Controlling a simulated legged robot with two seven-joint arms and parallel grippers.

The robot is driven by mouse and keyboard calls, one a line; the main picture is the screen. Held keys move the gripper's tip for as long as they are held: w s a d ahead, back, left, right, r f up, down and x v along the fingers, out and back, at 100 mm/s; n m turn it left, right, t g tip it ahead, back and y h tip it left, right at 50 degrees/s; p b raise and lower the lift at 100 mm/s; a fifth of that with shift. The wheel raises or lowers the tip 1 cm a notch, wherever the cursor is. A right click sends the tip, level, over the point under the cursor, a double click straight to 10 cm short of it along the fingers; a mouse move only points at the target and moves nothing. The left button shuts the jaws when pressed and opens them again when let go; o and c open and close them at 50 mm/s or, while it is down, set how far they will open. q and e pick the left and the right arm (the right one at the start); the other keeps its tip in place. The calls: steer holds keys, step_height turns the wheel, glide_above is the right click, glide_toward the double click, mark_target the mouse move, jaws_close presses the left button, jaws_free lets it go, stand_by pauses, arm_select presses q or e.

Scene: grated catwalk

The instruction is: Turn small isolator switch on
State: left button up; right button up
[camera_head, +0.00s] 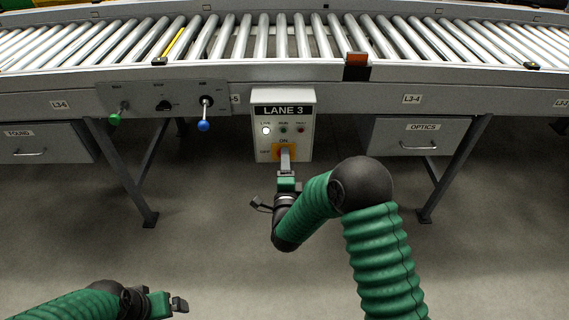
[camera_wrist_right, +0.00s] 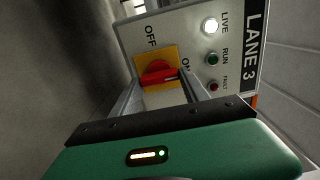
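The small isolator switch is a red knob (camera_wrist_right: 158,74) on a yellow plate (camera_wrist_right: 150,55), low on the grey LANE 3 box (camera_head: 306,131). In the right wrist view the knob's long handle lies across from finger to finger, and its pale mark points roughly toward ON. My right gripper (camera_head: 285,157) is at the switch, its two fingers apart on either side of the knob. I cannot tell whether they touch it. In the head view the gripper hides the knob. My left gripper (camera_head: 179,304) is low at the left, away from the box; its finger opening is unclear.
The white LIVE lamp (camera_head: 266,130) is lit; the RUN lamp (camera_wrist_right: 212,59) and red lamp (camera_wrist_right: 214,86) look dim. A panel (camera_head: 137,95) with green, black and blue controls is left of the box. A roller conveyor (camera_head: 290,38) runs above. Drawers (camera_head: 410,138) hang either side.

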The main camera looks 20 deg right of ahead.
steer(key=o, duration=0.5)
steer(key=shift+s+d+f, duration=0.1)
steer(key=shift+d+f, duration=0.05)
steer(key=shift+f, duration=0.15)
steer(key=shift+c, duration=0.2)
steer(key=shift+r, duration=0.1)
steer(key=p+v, duration=0.5)
steer(key=v, duration=1.1)
steer(key=shift+s, duration=0.35)
